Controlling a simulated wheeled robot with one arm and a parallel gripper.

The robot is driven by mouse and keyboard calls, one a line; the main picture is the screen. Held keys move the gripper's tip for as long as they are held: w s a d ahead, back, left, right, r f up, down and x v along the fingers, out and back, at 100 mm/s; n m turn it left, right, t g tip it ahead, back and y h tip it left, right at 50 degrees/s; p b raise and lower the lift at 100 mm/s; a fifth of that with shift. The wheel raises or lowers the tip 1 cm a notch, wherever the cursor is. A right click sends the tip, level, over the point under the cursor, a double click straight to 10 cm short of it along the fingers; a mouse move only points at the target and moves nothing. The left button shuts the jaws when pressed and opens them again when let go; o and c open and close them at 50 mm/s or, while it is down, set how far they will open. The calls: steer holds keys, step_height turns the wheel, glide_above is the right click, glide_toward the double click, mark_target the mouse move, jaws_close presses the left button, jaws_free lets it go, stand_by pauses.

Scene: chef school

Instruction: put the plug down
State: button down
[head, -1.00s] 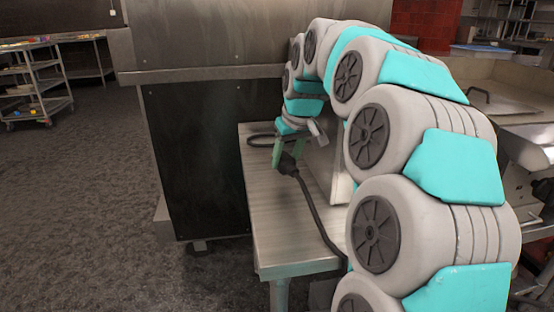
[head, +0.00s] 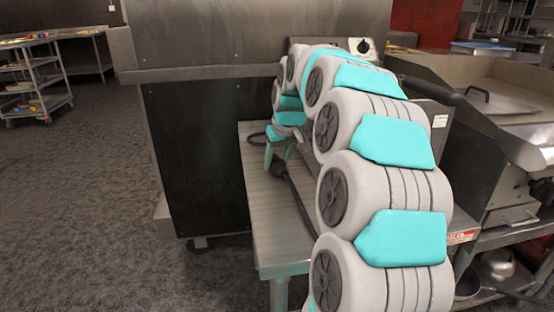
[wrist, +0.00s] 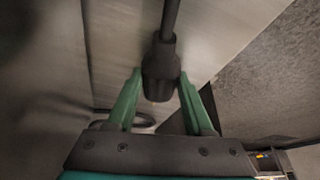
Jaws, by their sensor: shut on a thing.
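The black plug (head: 279,169) with its thick dark cable is at the metal table (head: 262,215), near its far end. My gripper (head: 278,160) has green fingers and points down at the plug. In the wrist view the plug (wrist: 160,78) sits between the two fingertips of my gripper (wrist: 161,80), and its cable runs up out of the picture. My gripper is shut on the plug. The plug is at or just above the table top; I cannot tell whether it touches. My arm hides part of the table and cable.
A large steel appliance (head: 195,150) stands left of and behind the table. A black cable loop (head: 256,139) lies at the table's far end. Steel cooking equipment (head: 500,110) stands on the right. The table's near left part is bare. A shelf cart (head: 35,85) is far left.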

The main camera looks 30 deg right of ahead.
steer(key=shift+f, duration=0.1)
steer(key=shift+c, duration=1.4)
jaws_free()
steer(key=b+v, duration=0.1)
steer(key=v, duration=1.1)
steer(key=shift+s, duration=0.1)
